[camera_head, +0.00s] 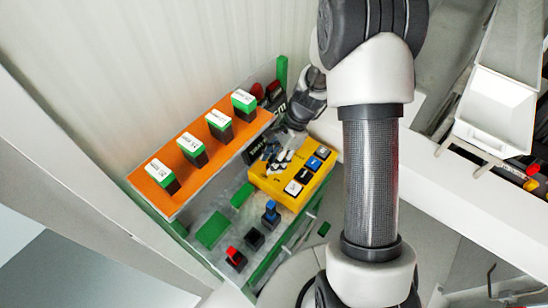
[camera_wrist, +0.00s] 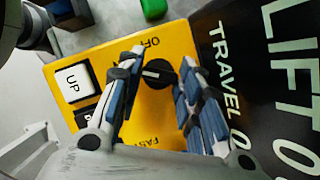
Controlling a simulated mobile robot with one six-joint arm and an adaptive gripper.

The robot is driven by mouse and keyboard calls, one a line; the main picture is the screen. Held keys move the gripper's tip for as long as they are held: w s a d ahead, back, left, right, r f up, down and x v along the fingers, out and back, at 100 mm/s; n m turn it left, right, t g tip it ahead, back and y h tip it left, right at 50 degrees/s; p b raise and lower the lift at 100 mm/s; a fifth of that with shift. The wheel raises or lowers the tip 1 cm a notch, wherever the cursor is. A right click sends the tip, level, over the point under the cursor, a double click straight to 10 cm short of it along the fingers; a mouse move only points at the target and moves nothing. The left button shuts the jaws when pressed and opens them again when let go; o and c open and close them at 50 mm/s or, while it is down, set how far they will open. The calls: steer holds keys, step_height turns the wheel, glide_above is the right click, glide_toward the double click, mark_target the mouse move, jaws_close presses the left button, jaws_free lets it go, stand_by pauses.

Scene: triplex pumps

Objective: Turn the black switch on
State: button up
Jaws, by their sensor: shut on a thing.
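The black switch (camera_wrist: 158,73) is a round rotary knob with a white mark, on the yellow control box (camera_wrist: 178,38). In the wrist view my gripper (camera_wrist: 164,62) has its two blue-padded fingers on either side of the knob, shut on it. Printed letters "OF…" and "FAST" stand above and below the knob. In the head view my gripper (camera_head: 277,158) reaches down over the left part of the yellow box (camera_head: 262,180) and hides the switch there.
A white UP button (camera_wrist: 73,83) and a black button sit left of my fingers. A black panel (camera_wrist: 255,80) reads TRAVEL and LIFT. An orange panel (camera_head: 160,204) with several green-and-white switches stands to the left. Red (camera_head: 235,255) and blue (camera_head: 270,212) switches sit below the yellow box.

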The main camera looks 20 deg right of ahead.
stand_by(0.4)
steer(key=o, duration=1.1)
steer(key=shift+c, duration=0.2)
steer(key=v, duration=0.8)
